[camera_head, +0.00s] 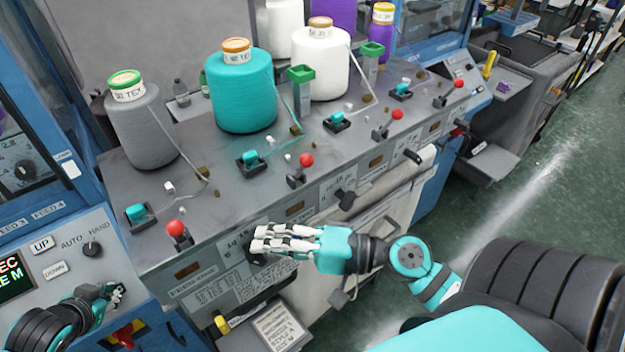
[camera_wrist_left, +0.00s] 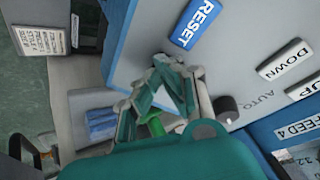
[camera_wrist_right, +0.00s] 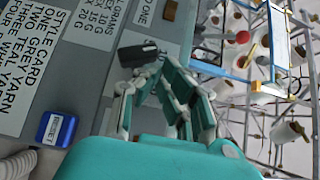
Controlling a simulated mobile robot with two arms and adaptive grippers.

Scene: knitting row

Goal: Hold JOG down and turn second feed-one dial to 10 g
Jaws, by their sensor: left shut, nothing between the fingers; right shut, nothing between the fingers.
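My left gripper (camera_head: 112,293) is shut and empty at the left control panel. In the left wrist view its fingertips (camera_wrist_left: 172,75) are over the panel, with a green button (camera_wrist_left: 155,126) partly hidden behind the fingers. I cannot read a JOG label or tell whether that button is pressed. My right gripper (camera_head: 258,238) is shut and empty in front of the left part of the feed panel. In the right wrist view a black dial (camera_wrist_right: 138,55) is at its fingertips (camera_wrist_right: 148,78), by a grams scale label; contact is unclear. Further dials (camera_head: 345,199) (camera_head: 412,156) sit to the right.
UP (camera_head: 41,244) and DOWN (camera_head: 55,270) buttons and an AUTO/HAND knob (camera_head: 92,249) are near my left gripper; a blue RESET button (camera_wrist_left: 195,23) is there too. Red-knobbed levers (camera_head: 175,228) and yarn cones (camera_head: 241,95) stand above the feed panel.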

